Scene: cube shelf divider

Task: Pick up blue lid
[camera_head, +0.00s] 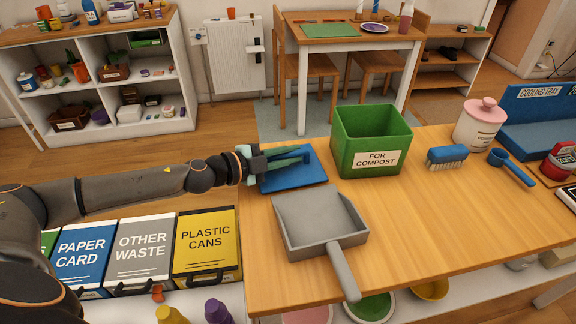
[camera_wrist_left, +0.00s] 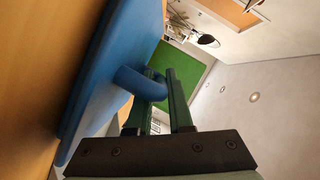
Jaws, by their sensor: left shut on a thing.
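The blue lid (camera_head: 303,179) is a flat blue slab at the left end of the wooden table, left of the green compost bin. My left gripper (camera_head: 302,157) is over the lid and shut on its raised handle. In the left wrist view the gripper (camera_wrist_left: 168,97) has its two green fingers at the curved blue handle (camera_wrist_left: 142,84), and the lid (camera_wrist_left: 105,75) fills the left side. In the head view the fingers hide part of the handle. Whether the lid touches the table is hard to tell. My right gripper is not in view.
The green compost bin (camera_head: 370,142) stands just right of the lid. A grey dustpan (camera_head: 318,217) lies in front of it. A blue brush (camera_head: 447,157), a blue scoop (camera_head: 511,167) and a pink-lidded jar (camera_head: 480,125) are farther right. Waste boxes (camera_head: 206,243) stand left of the table.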

